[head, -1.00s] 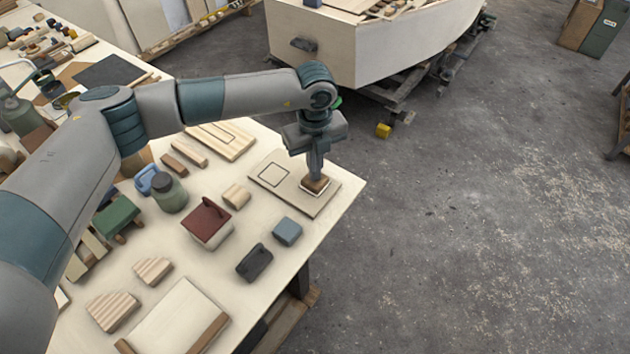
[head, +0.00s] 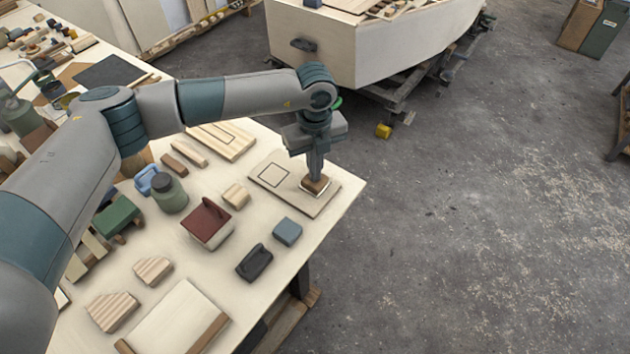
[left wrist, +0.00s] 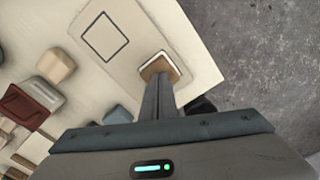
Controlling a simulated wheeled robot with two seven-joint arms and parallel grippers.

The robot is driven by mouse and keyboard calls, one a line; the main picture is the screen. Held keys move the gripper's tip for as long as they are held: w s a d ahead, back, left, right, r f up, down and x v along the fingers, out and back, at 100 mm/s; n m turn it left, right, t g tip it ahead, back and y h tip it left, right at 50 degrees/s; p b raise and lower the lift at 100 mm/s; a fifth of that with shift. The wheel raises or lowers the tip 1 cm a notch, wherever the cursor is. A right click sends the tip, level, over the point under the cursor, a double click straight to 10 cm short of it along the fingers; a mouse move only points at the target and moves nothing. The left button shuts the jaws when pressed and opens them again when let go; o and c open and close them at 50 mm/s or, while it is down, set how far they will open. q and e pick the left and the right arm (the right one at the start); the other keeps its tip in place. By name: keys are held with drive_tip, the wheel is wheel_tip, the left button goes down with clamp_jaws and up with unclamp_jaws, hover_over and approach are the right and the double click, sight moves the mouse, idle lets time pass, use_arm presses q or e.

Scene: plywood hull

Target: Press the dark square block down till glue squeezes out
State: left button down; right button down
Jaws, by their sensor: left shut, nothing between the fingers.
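The dark square block (head: 315,184) is brown and lies on a thin wooden board (head: 274,194) near the table's right corner. A pale whitish rim shows around its base, and it also shows around the block (left wrist: 158,67) in the left wrist view. My left gripper (head: 316,176) points straight down with its closed fingertips on or just over the block's top, holding nothing. The fingers hide part of the block. An empty dark square outline (head: 274,175) is drawn on the board to the left of the block. My right gripper is out of view.
On the table (head: 262,262) near the board are a small tan block (head: 236,195), a blue-grey block (head: 287,231), a black handled piece (head: 254,262), a red-topped box (head: 207,223) and a green jar (head: 170,193). Open floor (head: 470,230) lies to the right.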

use_arm(q)
drive_tip(key=shift+s+a+f, duration=0.1)
drive_tip(key=shift+s+f, duration=0.15)
drive_tip(key=shift+f, duration=0.05)
drive_tip(key=shift+w+r+p, duration=0.25)
drive_tip(key=shift+r+p, duration=0.1)
drive_tip(key=shift+r, duration=0.6)
drive_tip(key=shift+r+p, duration=0.7)
drive_tip(key=shift+r, duration=2.05)
